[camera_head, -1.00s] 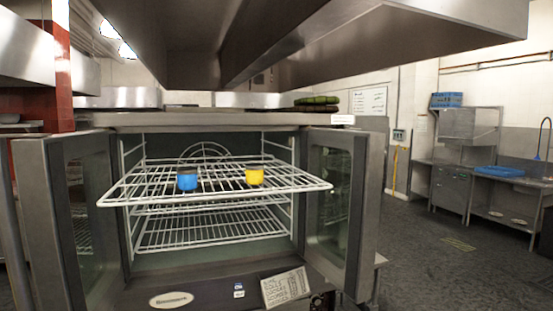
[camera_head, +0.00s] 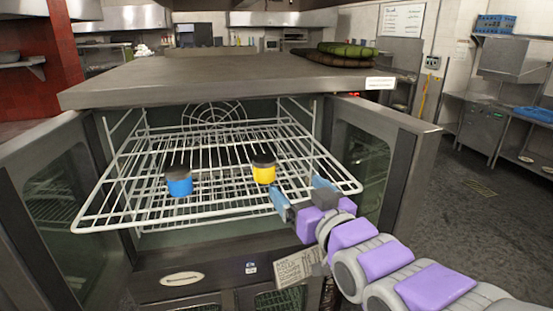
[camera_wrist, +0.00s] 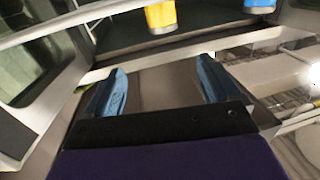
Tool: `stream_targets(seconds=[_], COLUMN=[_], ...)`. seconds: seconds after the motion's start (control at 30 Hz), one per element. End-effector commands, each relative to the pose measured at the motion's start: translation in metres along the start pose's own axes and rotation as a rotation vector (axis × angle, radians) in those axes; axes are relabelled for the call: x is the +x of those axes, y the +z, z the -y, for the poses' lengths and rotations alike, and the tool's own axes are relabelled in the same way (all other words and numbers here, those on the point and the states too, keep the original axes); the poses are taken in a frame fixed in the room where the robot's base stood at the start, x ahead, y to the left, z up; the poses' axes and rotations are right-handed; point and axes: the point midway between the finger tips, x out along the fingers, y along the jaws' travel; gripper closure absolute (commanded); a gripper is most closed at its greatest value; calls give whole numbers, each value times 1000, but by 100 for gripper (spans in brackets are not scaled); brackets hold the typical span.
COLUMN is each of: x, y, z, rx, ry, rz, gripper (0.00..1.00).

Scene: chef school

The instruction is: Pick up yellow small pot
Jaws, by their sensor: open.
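The yellow small pot (camera_head: 264,173) with a dark top stands upright on the pulled-out white wire rack (camera_head: 118,199) of the oven. My gripper (camera_head: 300,189) is open and empty, with blue fingertips, near the rack's front edge. In the head view it is just right of and below the yellow pot, apart from it.
The oven's open doors stand at the left (camera_head: 50,195) and right (camera_head: 385,160) of the rack. The oven top (camera_head: 215,80) overhangs behind, bearing green items (camera_head: 347,50). Open floor (camera_head: 480,205) lies at right.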

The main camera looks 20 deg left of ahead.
Motion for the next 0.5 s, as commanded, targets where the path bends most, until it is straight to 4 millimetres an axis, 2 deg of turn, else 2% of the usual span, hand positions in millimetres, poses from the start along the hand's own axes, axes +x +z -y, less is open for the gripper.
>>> stream_targets(seconds=[0.3, 0.5], x=[56, 83], y=[7, 7], z=[8, 6], rx=[-6, -4], ry=[-3, -2], rz=[15, 15], gripper=[11, 11])
